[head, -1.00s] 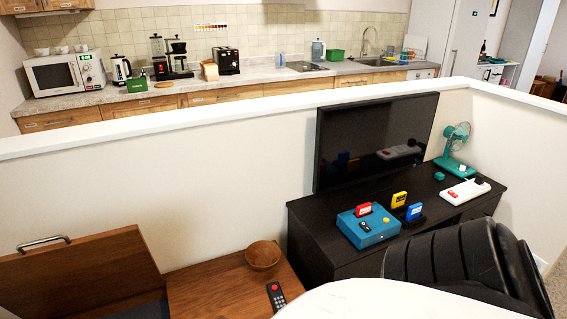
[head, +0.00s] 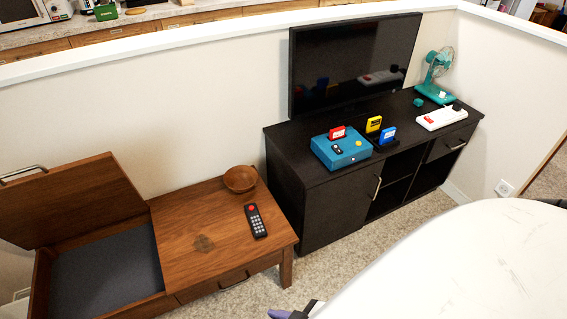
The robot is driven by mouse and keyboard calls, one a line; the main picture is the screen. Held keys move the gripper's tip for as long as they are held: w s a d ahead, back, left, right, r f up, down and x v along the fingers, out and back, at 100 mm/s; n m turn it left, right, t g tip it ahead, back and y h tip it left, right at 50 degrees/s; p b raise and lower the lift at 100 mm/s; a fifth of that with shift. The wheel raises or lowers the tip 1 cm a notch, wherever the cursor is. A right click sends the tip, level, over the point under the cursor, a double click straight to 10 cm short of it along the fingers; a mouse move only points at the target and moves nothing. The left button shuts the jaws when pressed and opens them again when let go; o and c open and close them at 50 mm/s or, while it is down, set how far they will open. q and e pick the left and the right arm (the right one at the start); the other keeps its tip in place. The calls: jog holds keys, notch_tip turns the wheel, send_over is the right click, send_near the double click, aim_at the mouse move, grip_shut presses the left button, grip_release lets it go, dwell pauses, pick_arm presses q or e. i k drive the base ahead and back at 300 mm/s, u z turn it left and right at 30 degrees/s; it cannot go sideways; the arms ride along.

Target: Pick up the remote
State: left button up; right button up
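The remote (head: 256,221) is black with a red button at its far end and several small keys. It lies flat, buttons up, on the right part of the wooden coffee table (head: 205,268), near its right edge. A small wooden bowl (head: 240,179) stands just behind it on the same table. Nothing covers the remote. I cannot make out either of my grippers in the head view.
The table's left side has a raised lid (head: 70,200) over an open compartment (head: 105,275). A black TV cabinet (head: 320,210) stands to the right, carrying a TV (head: 355,65), blue console (head: 340,150) and fan (head: 437,75). A white rounded surface (head: 470,265) fills the lower right.

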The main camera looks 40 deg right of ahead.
aim_at(258, 228)
jog(key=z, duration=1)
jog(key=k, duration=1.3)
jog(key=u, duration=0.85)
jog(key=i, duration=2.4)
jog(key=z, duration=0.95)
